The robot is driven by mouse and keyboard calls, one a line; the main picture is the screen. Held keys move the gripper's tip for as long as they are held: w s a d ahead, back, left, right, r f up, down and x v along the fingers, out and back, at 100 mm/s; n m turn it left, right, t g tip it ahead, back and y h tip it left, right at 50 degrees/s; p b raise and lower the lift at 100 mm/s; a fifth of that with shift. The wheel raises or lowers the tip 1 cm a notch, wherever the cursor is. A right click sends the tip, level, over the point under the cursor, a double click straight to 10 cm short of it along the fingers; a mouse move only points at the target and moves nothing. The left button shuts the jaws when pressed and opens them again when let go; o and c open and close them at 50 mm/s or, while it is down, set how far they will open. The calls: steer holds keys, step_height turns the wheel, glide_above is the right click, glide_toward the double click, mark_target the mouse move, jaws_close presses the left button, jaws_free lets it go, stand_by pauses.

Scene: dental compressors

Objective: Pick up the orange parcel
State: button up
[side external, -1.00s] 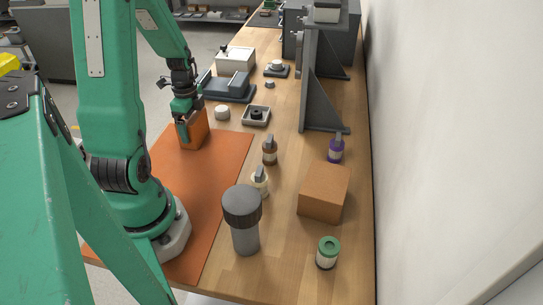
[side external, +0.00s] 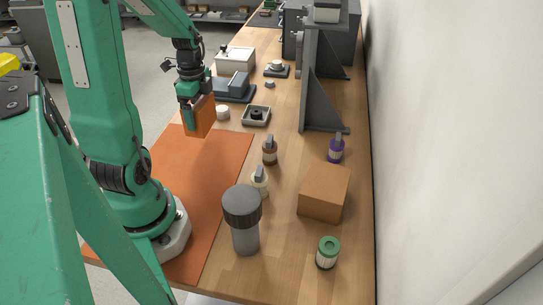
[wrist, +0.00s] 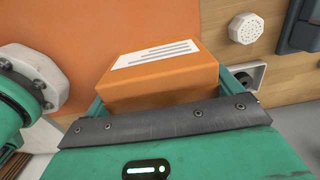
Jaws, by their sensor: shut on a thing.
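The orange parcel (side external: 203,117) is a box held in my gripper (side external: 192,118), above the far end of the orange mat in the side view. The green fingers are shut on its sides. In the wrist view, the parcel (wrist: 160,75) sits between the fingers of my gripper (wrist: 162,92), with a white label with dark lines on its upper face. Its lower part is hidden behind the dark edge of the gripper.
The orange mat (side external: 205,190) lies below. A white puck (side external: 222,113) and a square tray (side external: 256,115) stand close to the right. Bottles, a brown box (side external: 325,192) and a grey canister (side external: 243,225) stand nearer the camera. A grey bracket (side external: 322,100) rises at right.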

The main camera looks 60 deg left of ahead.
steer(key=w+d+r, duration=0.2)
steer(key=d+r, duration=0.2)
steer(key=d, duration=0.3)
steer(key=shift+w+r, duration=0.2)
steer(key=shift+w, duration=0.05)
stand_by(0.5)
